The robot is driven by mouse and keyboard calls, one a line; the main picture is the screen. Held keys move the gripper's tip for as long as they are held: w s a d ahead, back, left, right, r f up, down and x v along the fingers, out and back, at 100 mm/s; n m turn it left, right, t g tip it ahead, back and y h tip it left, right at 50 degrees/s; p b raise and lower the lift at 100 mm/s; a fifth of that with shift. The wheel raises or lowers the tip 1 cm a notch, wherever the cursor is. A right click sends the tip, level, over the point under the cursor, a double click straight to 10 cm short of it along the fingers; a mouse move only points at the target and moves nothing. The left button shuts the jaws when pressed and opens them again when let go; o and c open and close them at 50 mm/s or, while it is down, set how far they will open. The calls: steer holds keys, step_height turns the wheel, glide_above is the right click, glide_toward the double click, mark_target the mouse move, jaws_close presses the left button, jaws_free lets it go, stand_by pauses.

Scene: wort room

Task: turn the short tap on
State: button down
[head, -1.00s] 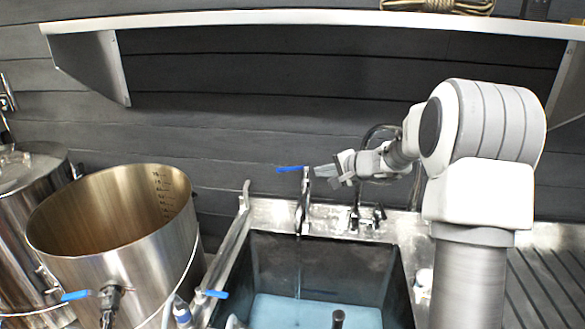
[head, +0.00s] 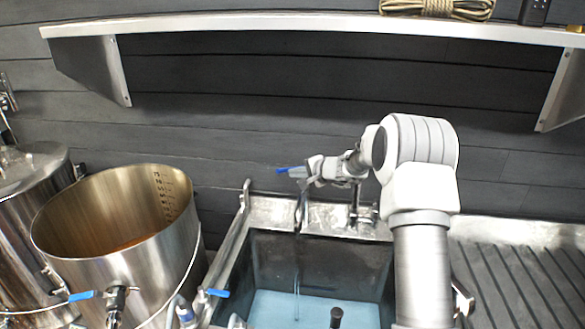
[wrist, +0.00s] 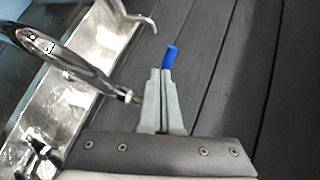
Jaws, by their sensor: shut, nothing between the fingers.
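The short tap (head: 301,215) stands at the back rim of the sink, with a blue lever (head: 283,170) pointing left at its top. The lever's blue end also shows in the wrist view (wrist: 171,56), just beyond my fingertips. My gripper (head: 306,171) is shut and empty, at the lever's right part, which it hides in the head view. In the wrist view my gripper (wrist: 162,72) has its two fingers together. I cannot tell whether they touch the lever. A thin pale streak hangs below the spout; I cannot tell surely if it is water.
A second faucet (head: 362,212) stands to the right, behind my arm. The sink basin (head: 370,265) lies in front, with blue at its bottom. A steel pot (head: 125,262) with a blue-handled valve is at left. A shelf (head: 300,22) runs above, with free space below it.

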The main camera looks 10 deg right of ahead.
steer(key=shift+w+a+f, duration=0.2)
steer(key=shift+w+a, duration=0.25)
steer(key=shift+w, duration=0.35)
